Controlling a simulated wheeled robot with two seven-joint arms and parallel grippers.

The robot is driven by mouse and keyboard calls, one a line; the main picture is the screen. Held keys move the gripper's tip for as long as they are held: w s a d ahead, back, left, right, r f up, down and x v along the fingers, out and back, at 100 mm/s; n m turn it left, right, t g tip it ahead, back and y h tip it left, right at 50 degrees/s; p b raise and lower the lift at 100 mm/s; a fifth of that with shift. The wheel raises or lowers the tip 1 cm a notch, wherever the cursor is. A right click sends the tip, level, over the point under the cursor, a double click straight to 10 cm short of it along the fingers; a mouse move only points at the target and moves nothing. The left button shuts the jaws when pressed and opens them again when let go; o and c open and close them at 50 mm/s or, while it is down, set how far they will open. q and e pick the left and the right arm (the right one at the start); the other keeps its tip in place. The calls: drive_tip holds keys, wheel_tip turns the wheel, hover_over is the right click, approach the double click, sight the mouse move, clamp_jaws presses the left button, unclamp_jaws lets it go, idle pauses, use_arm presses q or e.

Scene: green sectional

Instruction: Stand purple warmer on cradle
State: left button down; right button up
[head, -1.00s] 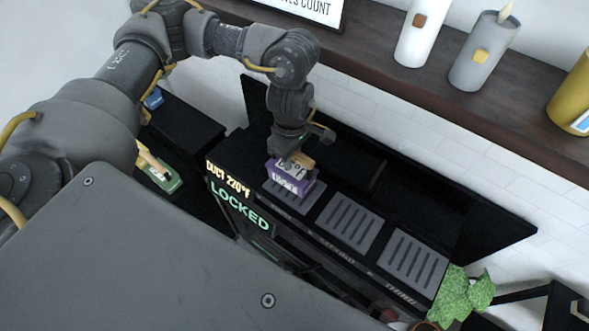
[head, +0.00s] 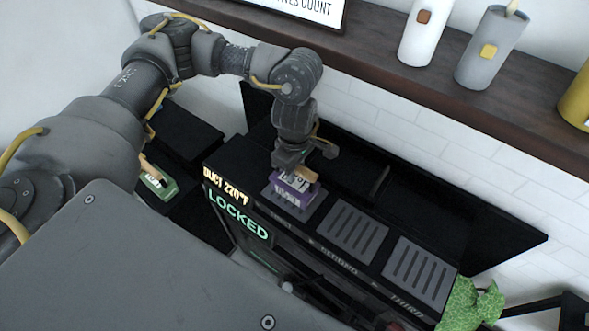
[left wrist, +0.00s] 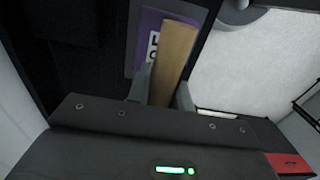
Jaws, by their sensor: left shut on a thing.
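The purple warmer (head: 291,194) has a white label and a tan wooden handle. My left gripper (head: 302,171) is above it, shut on the handle. In the left wrist view, the fingers of my left gripper (left wrist: 163,92) flank the handle, and part of the purple warmer (left wrist: 147,38) shows beyond. The warmer is over the leftmost grey slatted cradle (head: 307,212), covering much of it. I cannot tell whether it touches the cradle. Two more slatted cradles, the second (head: 352,232) and the third (head: 418,272), are bare. My right gripper is not in view.
A black unit carries the cradles, with a lit "LOCKED" sign (head: 238,214) on its front. A green block with a wooden handle (head: 158,185) is at left. A dark shelf (head: 400,80) with canisters runs behind.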

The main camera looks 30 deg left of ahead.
use_arm(q)
drive_tip(key=c, duration=1.3)
unclamp_jaws()
drive_tip(key=shift+o, duration=0.2)
drive_tip(key=shift+r, duration=0.1)
wheel_tip(320, 180, up, 11)
drive_tip(key=shift+f+b, duration=0.15)
drive_tip(key=shift+b, duration=0.8)
drive_tip(key=shift+r, duration=0.7)
